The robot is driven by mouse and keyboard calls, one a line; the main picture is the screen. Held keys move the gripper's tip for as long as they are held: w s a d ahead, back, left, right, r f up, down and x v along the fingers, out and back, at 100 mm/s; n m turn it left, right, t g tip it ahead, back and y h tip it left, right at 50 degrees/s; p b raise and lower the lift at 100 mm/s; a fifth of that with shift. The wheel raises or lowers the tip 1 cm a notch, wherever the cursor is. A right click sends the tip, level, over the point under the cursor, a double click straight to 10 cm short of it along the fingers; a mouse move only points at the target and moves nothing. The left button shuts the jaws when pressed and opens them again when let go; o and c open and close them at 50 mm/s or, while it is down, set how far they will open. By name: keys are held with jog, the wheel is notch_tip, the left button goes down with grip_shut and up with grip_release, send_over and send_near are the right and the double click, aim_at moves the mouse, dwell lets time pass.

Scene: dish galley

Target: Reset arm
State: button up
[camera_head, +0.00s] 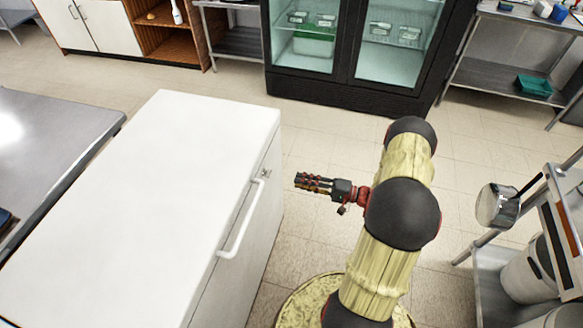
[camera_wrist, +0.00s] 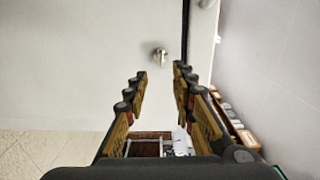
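My gripper (camera_head: 299,182) is in the middle of the head view, pointing left toward the front of a white chest-like unit (camera_head: 150,190). It is apart from the unit, with a gap of floor showing between them. In the wrist view my gripper (camera_wrist: 161,75) has its two fingers apart with nothing between them. Beyond the fingertips is the unit's white face with a small metal lock or knob (camera_wrist: 160,55). My arm is bent and rises from my round base.
A white bar handle (camera_head: 241,220) sticks out from the unit's front. A glass-door fridge (camera_head: 360,95) stands at the back. A steel table (camera_head: 50,135) is at left. A rack (camera_head: 487,270) with containers and a hanging metal pan (camera_head: 497,205) are at right. The tiled floor between is clear.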

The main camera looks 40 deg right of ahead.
jog(key=s+a+f+m+g+y, duration=0.1)
jog(key=s+a+f+m+g, duration=0.35)
jog(key=s+a, duration=0.25)
jog(key=s+a+r+n+g, duration=0.2)
jog(key=s+a+r+g, duration=0.1)
jog(key=s+r+g, duration=0.3)
jog(key=s+a+r+n+g+h, duration=0.25)
jog(key=r+h, duration=0.25)
jog(key=r, duration=0.5)
jog(key=s+a+r+n+g+h, duration=0.1)
jog(key=r+n+h, duration=0.4)
jog(key=r, duration=0.5)
jog(key=s+a+r+n+t+h, duration=0.1)
jog(key=a+r+n+t, duration=0.1)
jog(key=a+r, duration=0.3)
jog(key=s+a+r+n+t+h, duration=0.1)
jog(key=a+r+n+t, duration=0.2)
jog(key=r, duration=0.7)
jog(key=shift+a+p, duration=0.45)
jog(key=shift+a, duration=0.5)
